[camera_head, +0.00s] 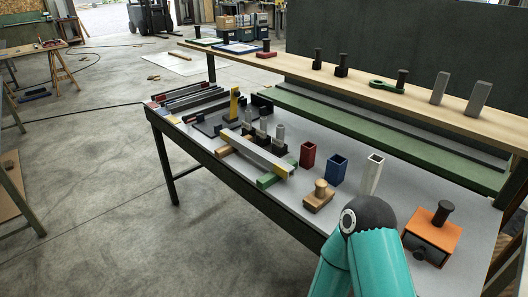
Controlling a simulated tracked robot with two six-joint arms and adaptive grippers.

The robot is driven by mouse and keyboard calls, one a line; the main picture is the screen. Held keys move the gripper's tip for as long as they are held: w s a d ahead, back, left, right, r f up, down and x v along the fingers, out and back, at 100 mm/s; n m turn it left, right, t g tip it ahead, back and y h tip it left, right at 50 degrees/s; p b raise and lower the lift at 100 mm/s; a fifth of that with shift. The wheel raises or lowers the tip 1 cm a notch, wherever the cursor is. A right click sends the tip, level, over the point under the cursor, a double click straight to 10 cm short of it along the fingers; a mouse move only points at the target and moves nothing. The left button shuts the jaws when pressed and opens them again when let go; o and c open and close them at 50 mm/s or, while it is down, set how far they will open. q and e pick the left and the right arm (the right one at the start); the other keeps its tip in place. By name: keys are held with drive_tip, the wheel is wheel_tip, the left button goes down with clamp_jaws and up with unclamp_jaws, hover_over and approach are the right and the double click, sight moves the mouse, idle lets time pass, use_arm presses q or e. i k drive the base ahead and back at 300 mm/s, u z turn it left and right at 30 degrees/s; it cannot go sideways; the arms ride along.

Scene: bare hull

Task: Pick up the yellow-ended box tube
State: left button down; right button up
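A long pale grey box tube (252,151) lies slantwise on the grey bench top, with a yellow patch at its near right end (282,171). It rests across a wooden block (226,149) near its far end and a green block (271,180) near its yellow end. Neither of my grippers shows in the head view. A teal arm link of mine with a black joint cap stands at the bottom, right of the tube and apart from it in the picture.
Short upright red (307,154), blue (336,168) and white (372,175) tubes stand right of the long tube. A wooden block with a knob (319,196) and an orange box (433,236) are nearer. Several dark-based upright pieces stand behind. A raised wooden shelf (430,105) runs along the back.

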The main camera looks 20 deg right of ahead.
sight(283, 169)
drive_tip(key=u, duration=0.05)
drive_tip(key=i, duration=1)
drive_tip(key=z, duration=0.05)
